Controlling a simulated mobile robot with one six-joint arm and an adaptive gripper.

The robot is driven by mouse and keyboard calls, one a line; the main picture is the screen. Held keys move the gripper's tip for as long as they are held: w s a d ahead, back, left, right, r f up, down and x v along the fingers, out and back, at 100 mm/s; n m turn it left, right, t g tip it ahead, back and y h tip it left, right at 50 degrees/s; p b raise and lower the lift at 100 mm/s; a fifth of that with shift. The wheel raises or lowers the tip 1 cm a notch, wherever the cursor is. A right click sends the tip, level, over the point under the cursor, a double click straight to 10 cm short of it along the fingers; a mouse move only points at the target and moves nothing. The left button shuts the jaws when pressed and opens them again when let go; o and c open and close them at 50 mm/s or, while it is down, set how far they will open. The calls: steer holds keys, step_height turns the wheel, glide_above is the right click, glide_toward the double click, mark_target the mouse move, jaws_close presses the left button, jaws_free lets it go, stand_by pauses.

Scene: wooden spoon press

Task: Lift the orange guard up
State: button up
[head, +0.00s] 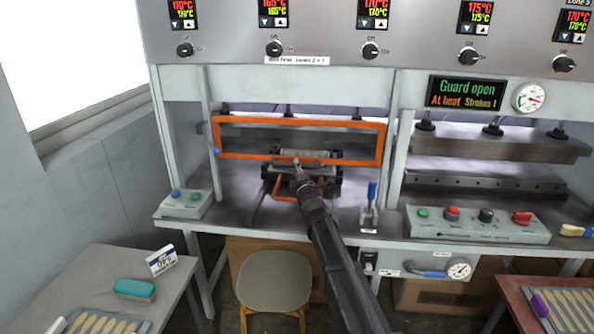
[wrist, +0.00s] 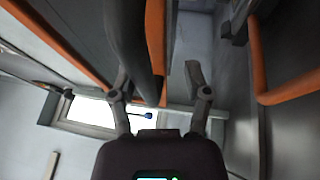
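The orange guard (head: 300,120) is a rectangular frame across the front of the left press bay. It hangs above the press bed, and a display above the right bay reads "Guard open".
A smaller orange frame (head: 284,197) sits below, at the press bed. A blue-handled lever (head: 371,192) stands right of it, and a button box (head: 186,203) stands left. A stool (head: 273,280) is beneath the bench. Side tables hold trays of wooden pieces.

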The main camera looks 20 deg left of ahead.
steer(key=shift+f+b, duration=2.65)
steer(key=shift+f, duration=0.35)
steer(key=f+b+v, duration=0.1)
steer(key=b+v, duration=0.2)
steer(key=v, duration=1)
steer(key=shift+s+b, duration=0.3)
steer(key=shift+s, duration=0.1)
steer(key=shift+a+f, duration=0.1)
steer(key=shift+f, duration=0.05)
step_height(320, 180, up, 3)
steer(key=shift+s+a+f+p, duration=0.1)
steer(key=shift+a+f+p, duration=0.1)
steer(key=shift+p, duration=1.05)
steer(key=p+x, duration=0.2)
steer(key=x, duration=1.1)
steer(key=shift+w+a, duration=0.25)
steer(key=shift+w, duration=0.05)
